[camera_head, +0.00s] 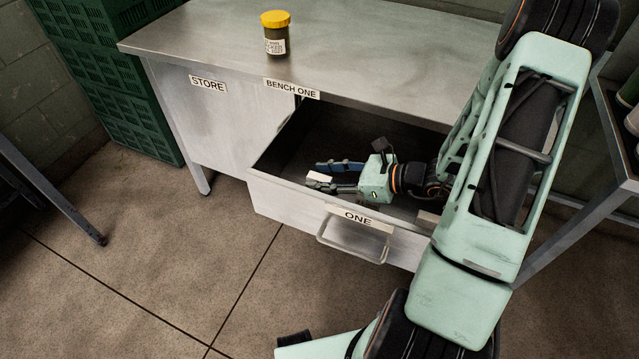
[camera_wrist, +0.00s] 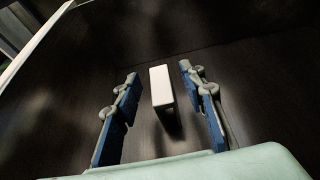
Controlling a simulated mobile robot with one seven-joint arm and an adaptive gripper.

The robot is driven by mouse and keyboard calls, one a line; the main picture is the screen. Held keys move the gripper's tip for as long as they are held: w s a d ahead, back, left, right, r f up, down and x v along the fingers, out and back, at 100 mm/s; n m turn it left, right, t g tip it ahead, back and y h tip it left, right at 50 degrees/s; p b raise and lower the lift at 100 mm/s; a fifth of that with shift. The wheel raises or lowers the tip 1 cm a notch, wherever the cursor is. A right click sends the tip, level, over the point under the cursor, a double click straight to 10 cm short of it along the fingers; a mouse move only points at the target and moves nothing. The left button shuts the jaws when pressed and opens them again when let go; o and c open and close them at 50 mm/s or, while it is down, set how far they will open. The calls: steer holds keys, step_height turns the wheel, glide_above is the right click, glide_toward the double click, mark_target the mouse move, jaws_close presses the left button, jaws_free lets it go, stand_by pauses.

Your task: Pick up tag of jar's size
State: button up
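A jar (camera_head: 276,34) with a yellow lid and a printed label stands upright on the steel bench top. A small white tag (camera_head: 318,177) is at the left end of the open drawer (camera_head: 283,195), by my fingertips. My gripper (camera_head: 321,175) reaches into the drawer with its fingers pointing left. In the wrist view the tag (camera_wrist: 161,86) is a plain white block between the two blue fingers of my gripper (camera_wrist: 157,78), with a gap on each side. The fingers are apart and do not touch it. No writing on the tag can be read.
The drawer front carries a label "ONE" (camera_head: 358,217) and a handle (camera_head: 351,242). The bench (camera_head: 200,38) has labels "BENCH ONE" and "STORE". Green crates (camera_head: 125,100) stack at the left. Drawer walls surround my gripper; a metal table (camera_head: 600,180) stands at the right.

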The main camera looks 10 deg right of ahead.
jaws_close()
steer(key=shift+r, duration=0.1)
